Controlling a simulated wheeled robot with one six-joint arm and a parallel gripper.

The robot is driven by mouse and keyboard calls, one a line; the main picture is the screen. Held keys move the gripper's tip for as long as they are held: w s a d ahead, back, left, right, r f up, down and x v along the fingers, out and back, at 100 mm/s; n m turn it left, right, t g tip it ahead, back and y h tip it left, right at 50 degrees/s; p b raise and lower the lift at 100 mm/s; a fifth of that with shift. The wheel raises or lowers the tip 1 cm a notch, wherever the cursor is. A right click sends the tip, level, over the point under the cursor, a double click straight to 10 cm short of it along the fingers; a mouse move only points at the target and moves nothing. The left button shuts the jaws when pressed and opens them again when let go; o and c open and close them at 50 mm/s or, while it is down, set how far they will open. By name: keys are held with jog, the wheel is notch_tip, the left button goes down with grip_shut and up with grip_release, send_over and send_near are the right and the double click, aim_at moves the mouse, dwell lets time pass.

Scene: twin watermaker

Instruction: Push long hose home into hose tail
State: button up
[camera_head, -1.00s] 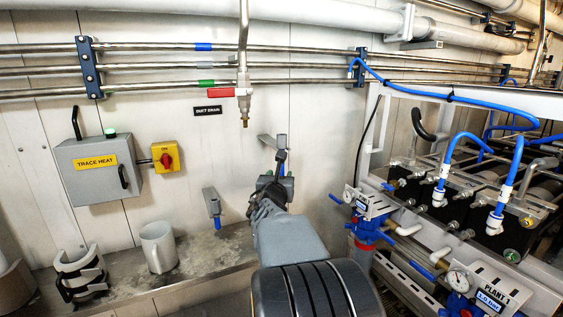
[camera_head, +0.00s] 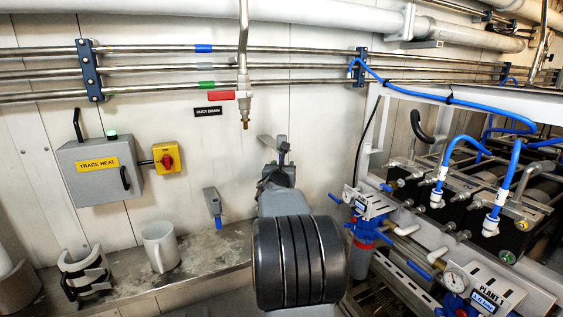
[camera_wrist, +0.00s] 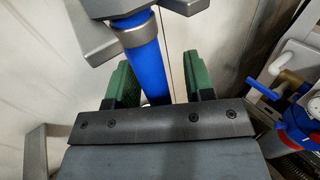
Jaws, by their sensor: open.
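A blue hose (camera_wrist: 146,68), which I take to be the long hose, hangs from a grey holder (camera_wrist: 100,42) with a metal collar in the wrist view. My gripper (camera_wrist: 157,72) is open, with one green finger pad on each side of the hose. I see gaps beside the hose and cannot tell any contact. The hose's lower end is hidden behind the gripper body. In the head view, my gripper (camera_head: 277,176) is below the wall holder (camera_head: 268,141), and my arm hides the hose. The brass hose tail (camera_head: 245,122) points down under the drain valve, up and left of my gripper.
A second wall holder (camera_head: 210,200) with a short blue piece is at left. A white mug (camera_head: 160,247) stands on the ledge (camera_head: 205,255). A trace heat box (camera_head: 100,172) is farther left. Blue-topped filter equipment (camera_head: 362,230) stands close at right.

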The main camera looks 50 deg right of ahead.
grip_shut()
dwell(0.3)
jog(key=shift+r, duration=0.1)
jog(key=s+a+r+b, duration=0.1)
jog(key=s+a+b, duration=0.2)
jog(key=s, duration=0.5)
jog(key=s+a+r+b, duration=0.2)
jog(key=s+a+b, duration=0.2)
jog(key=s, duration=0.4)
jog(key=shift+s+r+b, duration=0.15)
jog(key=shift+s+b, duration=0.2)
jog(key=shift+b, duration=0.05)
